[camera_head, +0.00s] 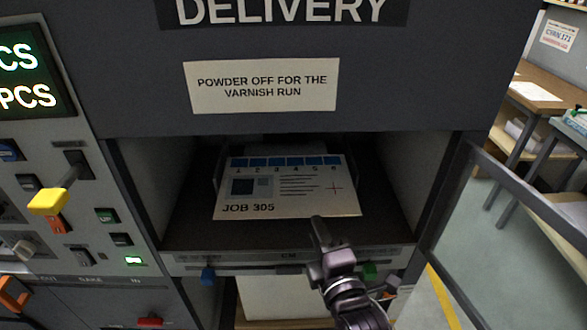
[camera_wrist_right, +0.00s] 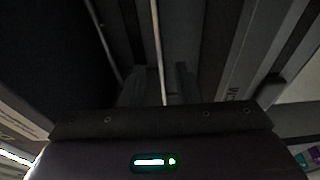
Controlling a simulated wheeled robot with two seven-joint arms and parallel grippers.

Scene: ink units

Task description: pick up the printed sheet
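The printed sheet (camera_head: 285,188) lies face up in the delivery bay, with a blue numbered strip along its far edge and "JOB 305" at its near left. My right gripper (camera_head: 319,228) is at the sheet's front edge, right of its middle, seen nearly edge-on. In the right wrist view the fingers (camera_wrist_right: 160,84) are dark and look apart, with a thin pale line running between them. I cannot tell whether that line is the sheet's edge, or whether the fingers touch the sheet. My left gripper is not in view.
The bay's side walls and the top panel with its notice (camera_head: 262,86) enclose the sheet. A ruled front ledge (camera_head: 225,262) with a blue and a green knob runs below. A control panel (camera_head: 60,200) stands left; a grey rail (camera_head: 520,190) stands right.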

